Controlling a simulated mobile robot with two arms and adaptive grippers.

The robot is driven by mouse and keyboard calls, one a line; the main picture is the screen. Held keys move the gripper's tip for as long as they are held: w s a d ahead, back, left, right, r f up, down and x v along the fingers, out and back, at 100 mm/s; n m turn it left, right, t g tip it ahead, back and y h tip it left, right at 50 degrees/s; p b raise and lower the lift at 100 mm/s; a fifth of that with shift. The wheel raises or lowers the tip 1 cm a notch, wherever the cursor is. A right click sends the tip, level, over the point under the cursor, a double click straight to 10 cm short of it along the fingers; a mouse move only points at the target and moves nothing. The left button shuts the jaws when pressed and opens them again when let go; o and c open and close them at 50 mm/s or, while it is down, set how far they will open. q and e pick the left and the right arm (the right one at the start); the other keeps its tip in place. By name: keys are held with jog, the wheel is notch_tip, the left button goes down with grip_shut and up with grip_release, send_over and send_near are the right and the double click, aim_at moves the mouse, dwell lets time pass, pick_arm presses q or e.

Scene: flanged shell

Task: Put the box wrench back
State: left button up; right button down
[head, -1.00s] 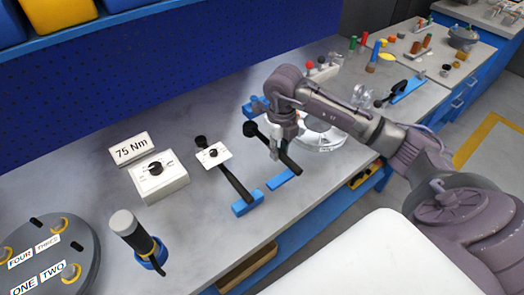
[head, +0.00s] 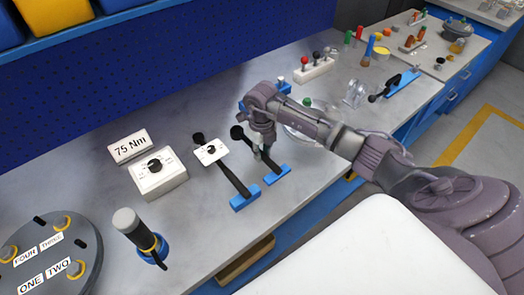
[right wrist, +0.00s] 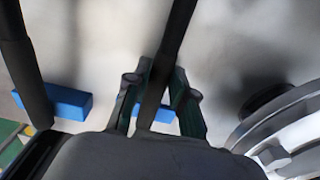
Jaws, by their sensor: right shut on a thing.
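The box wrench (head: 244,139) is a dark bar with a round knob-like end. My right gripper (head: 263,152) is shut on its shaft, which also shows between the fingers (right wrist: 158,85) in the right wrist view. The wrench slants down toward a small blue holder (head: 276,174) near the bench's front edge. Its lower end is at or just over that holder; I cannot tell whether it rests in it. In the right wrist view the blue holder (right wrist: 153,113) shows behind the shaft. My left gripper is not in view.
Left of it, a similar dark tool with a white dial card (head: 211,153) rests on a blue block (head: 244,197). A dial box (head: 157,175) and a "75 Nm" sign (head: 128,146) stand further left. A clear round part (head: 305,133) is behind my right arm.

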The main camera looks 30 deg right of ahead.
jog(key=c, duration=1.4)
grip_release()
jog(key=shift+f, duration=0.15)
jog(key=o, duration=0.4)
jog(key=shift+r, duration=0.6)
notch_tip(320, 180, up, 11)
jog(key=shift+r+b, duration=0.15)
jog(key=shift+b, duration=0.7)
